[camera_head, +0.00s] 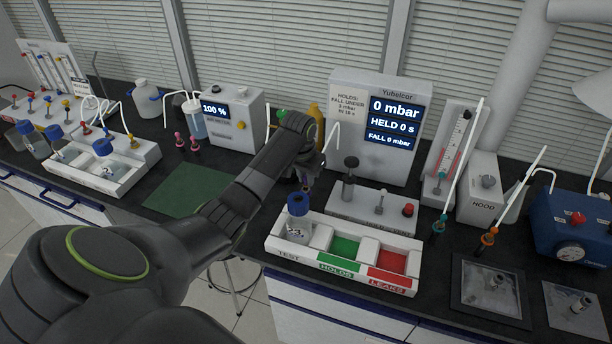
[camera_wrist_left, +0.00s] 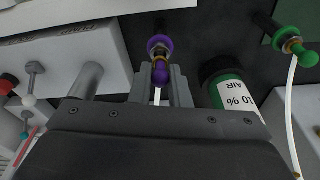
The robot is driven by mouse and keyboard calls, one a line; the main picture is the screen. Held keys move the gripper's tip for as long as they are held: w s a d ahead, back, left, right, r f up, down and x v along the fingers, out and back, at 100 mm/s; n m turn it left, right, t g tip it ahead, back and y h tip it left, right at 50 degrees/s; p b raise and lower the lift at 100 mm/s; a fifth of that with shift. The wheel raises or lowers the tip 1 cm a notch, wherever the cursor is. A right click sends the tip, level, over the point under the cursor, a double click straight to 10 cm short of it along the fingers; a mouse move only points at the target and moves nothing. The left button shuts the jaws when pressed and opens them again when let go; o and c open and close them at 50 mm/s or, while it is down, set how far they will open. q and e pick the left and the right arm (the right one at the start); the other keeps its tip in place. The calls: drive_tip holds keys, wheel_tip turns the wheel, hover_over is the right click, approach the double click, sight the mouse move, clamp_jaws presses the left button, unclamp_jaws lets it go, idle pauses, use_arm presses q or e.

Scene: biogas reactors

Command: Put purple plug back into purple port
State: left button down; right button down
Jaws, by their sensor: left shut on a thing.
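My left gripper (camera_wrist_left: 163,85) is shut on the purple plug (camera_wrist_left: 161,75), a rounded purple knob with a brass-coloured ring and a white tube below it. The purple port (camera_wrist_left: 159,42), a purple collar with a metal fitting, is directly beyond the plug in the left wrist view. Plug and port line up closely and overlap in this view; I cannot tell whether the plug is seated. In the head view, the left gripper (camera_head: 305,178) is small and partly hidden by my arm, in front of the Yubelcor box (camera_head: 350,140). My right gripper is not in view.
A green plug (camera_wrist_left: 309,58) with a white tube sits at the right in the wrist view. The TEST/HOLDS/LEAKS tray (camera_head: 343,274) holds a blue-capped bottle (camera_head: 298,212). The display (camera_head: 394,110) reads 0 mbar.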

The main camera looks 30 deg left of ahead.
use_arm(q)
drive_tip(key=shift+f, duration=0.65)
idle(0.4)
idle(0.4)
drive_tip(key=c, duration=1.3)
unclamp_jaws()
drive_tip(key=s+r+p, duration=0.3)
drive_tip(key=r, duration=1.4)
drive_tip(key=shift+d, duration=0.2)
drive_tip(key=shift+s, duration=0.15)
